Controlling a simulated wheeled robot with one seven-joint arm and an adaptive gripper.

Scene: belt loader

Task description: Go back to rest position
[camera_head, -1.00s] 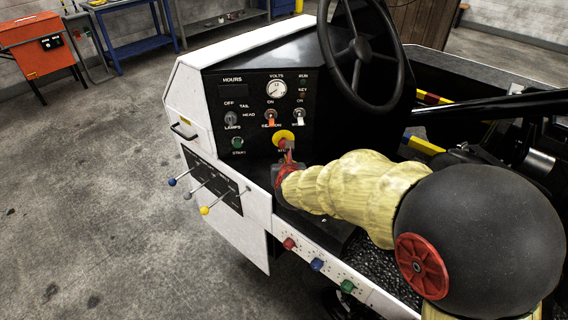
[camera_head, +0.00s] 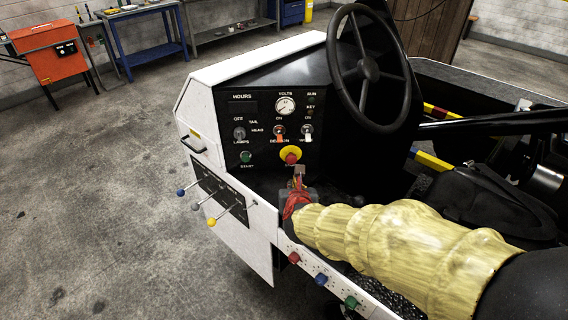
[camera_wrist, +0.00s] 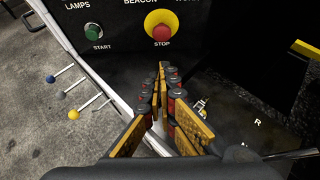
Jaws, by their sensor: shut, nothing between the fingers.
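My gripper (camera_head: 298,172) is in front of the loader's dash panel (camera_head: 262,120), a little below the red stop button on its yellow ring (camera_head: 290,155). In the wrist view my gripper (camera_wrist: 162,66) has its fingers together and empty, pointing at the panel below the stop button (camera_wrist: 162,34). The fingertips look apart from the button. My arm, in a yellowish sleeve, reaches in from the lower right.
The steering wheel (camera_head: 369,70) stands right of the panel. Levers with blue, grey and yellow knobs (camera_head: 211,222) stick out from the white side. A green start button (camera_head: 246,157) is left of the stop button. Open floor (camera_head: 90,200) lies left.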

